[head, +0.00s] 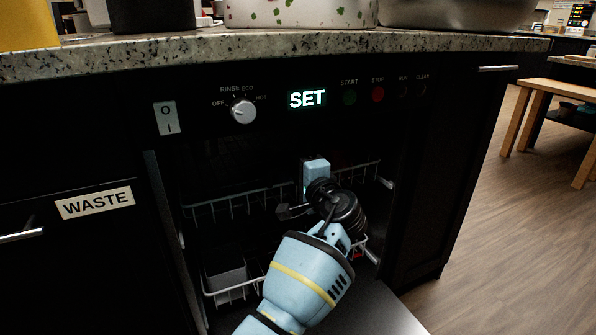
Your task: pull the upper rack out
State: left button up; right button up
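The dishwasher stands open under the counter. Its upper rack (228,206), a white wire rack, sits inside the dark cavity, its rail running from left to right. My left gripper (297,200) is in front of the middle of this rack, at the end of the light blue arm that comes up from the bottom. The gripper and wrist hide part of the rail. I cannot tell whether the fingers touch the rail or are open or shut. My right gripper is out of view.
The lower rack (236,291) holds a grey bin at its left. The lowered door (375,312) lies below my arm. The control panel with a knob (243,111) is above the opening. A granite counter (270,42) carries pots. Open floor (505,225) lies to the right.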

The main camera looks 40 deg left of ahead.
pick_arm(q)
jog(key=shift+c, duration=0.6)
grip_shut()
